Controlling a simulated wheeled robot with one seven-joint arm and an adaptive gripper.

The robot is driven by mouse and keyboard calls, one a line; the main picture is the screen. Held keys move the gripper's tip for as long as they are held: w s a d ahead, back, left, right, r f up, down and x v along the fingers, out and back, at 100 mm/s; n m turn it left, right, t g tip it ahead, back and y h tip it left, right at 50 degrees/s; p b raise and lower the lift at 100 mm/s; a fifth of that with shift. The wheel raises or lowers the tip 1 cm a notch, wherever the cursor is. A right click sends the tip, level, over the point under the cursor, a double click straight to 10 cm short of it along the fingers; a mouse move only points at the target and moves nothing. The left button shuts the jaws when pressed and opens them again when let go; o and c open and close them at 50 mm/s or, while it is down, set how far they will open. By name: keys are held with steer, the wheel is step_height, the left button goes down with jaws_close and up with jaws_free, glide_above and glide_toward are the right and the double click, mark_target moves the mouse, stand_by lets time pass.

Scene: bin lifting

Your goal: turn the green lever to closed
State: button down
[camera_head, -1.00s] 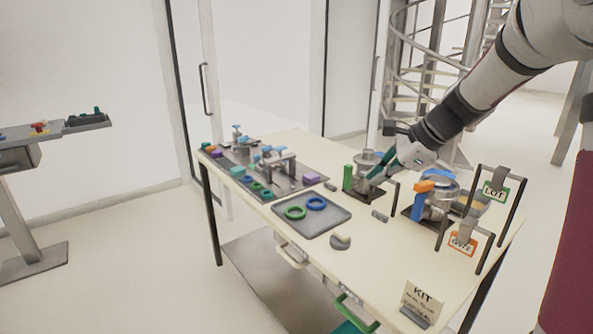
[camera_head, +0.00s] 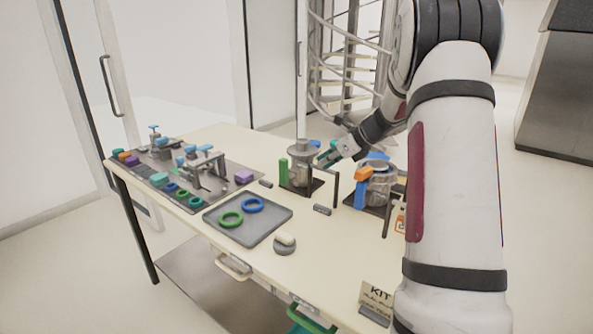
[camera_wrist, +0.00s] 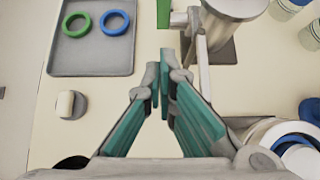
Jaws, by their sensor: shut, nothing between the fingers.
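The green lever (camera_head: 283,172) shows in the head view as an upright green bar on the left side of a metal cylinder fixture (camera_head: 303,152) standing on a dark plate. In the wrist view a green piece (camera_wrist: 163,13), which looks like the lever, lies at the top edge, beside the metal cylinder (camera_wrist: 232,8). My gripper (camera_head: 324,161) is just right of the cylinder in the head view. In the wrist view its teal fingers (camera_wrist: 164,62) are together with nothing between them, apart from the green piece. I cannot tell the gripper's height over the table.
A second fixture with an orange and blue lever (camera_head: 361,190) stands to the right. A grey tray (camera_head: 268,238) holds a green and a blue ring. Thin dark posts (camera_head: 337,188) stand near my gripper. Clamps on a dark plate (camera_head: 215,192) are at left. My arm hides the table's right end.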

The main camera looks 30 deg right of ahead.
glide_toward(285, 177)
step_height(285, 177, down, 3)
steer(key=shift+w+a+f, duration=0.1)
steer(key=shift+w+a, duration=0.15)
steer(key=shift+w, duration=0.6)
steer(key=shift+w+a+f, duration=0.1)
steer(key=shift+w+a, duration=0.15)
steer(key=shift+w, duration=0.6)
